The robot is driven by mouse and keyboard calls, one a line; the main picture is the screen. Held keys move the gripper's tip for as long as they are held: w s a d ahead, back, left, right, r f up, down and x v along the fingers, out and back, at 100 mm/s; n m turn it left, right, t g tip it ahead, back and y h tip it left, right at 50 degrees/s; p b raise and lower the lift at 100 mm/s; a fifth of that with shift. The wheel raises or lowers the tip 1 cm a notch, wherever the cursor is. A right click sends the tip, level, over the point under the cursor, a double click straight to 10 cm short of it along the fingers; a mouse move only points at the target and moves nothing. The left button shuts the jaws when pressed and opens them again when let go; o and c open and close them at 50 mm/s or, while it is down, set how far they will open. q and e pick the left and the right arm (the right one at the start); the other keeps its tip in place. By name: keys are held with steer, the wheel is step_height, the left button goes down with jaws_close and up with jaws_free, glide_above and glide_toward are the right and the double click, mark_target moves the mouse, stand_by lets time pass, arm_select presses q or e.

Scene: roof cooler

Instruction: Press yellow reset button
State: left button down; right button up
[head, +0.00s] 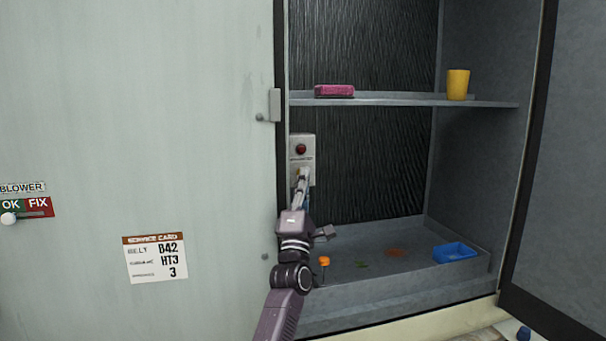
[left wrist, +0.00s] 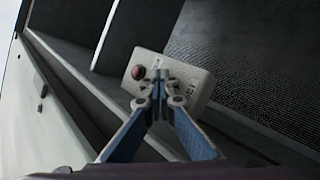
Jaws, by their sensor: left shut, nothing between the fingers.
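A pale control box (head: 309,140) is mounted inside the cabinet at its left edge, with a dark red round lamp (head: 301,148) on it. The box also shows in the left wrist view (left wrist: 203,88), tilted, with the red lamp (left wrist: 138,72) at its left. My left gripper (head: 303,174) is shut and empty, its fingertips at the lower part of the box, below the lamp. In the left wrist view the closed fingertips (left wrist: 160,76) overlap the box face. The yellow reset button is mostly or wholly hidden behind the fingertips; I cannot tell whether they touch it.
A shelf (head: 400,102) above holds a pink block (head: 334,91) and a yellow cup (head: 458,84). A latch (head: 274,105) sits on the left edge. An open door (head: 565,180) stands right.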

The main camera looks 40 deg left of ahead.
arm_select(q)
steer(key=shift+s, duration=0.15)
steer(key=shift+s+f, duration=0.1)
steer(key=shift+s, duration=0.05)
steer(key=shift+s+d+p, duration=0.2)
steer(key=shift+s+p, duration=0.15)
steer(key=shift+s, duration=0.15)
steer(key=shift+w+d, duration=0.1)
steer(key=shift+d, duration=0.05)
steer(key=s+d+p, duration=0.2)
steer(key=s+d, duration=0.1)
steer(key=shift+s+d, duration=0.15)
steer(key=shift+d, duration=0.25)
